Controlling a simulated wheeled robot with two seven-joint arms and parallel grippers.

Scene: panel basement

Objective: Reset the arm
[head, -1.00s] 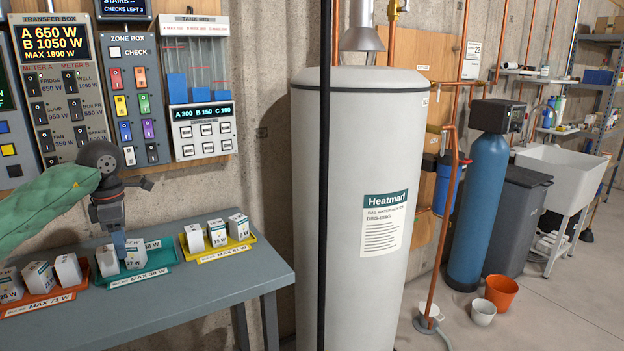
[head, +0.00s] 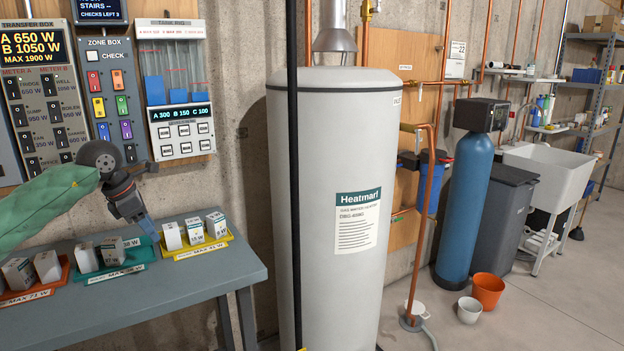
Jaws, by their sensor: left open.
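My left arm, in a green sleeve, comes in from the left of the head view. Its left gripper (head: 148,228) hangs tilted, fingers down and to the right, over the back of the bench between the teal tray (head: 120,269) and the yellow tray (head: 204,249). It is open, with nothing seen between its fingers. White blocks stand in the teal tray, the yellow tray and the orange tray (head: 28,298). The gripper hides part of the teal tray's back edge. My right gripper is not in view.
The grey bench (head: 190,290) has bare room in front of the trays. The zone box (head: 108,95) and tank box (head: 180,110) hang on the wall behind the arm. A tall white water heater (head: 335,270) stands right of the bench, with a dark vertical pole (head: 293,180) before it.

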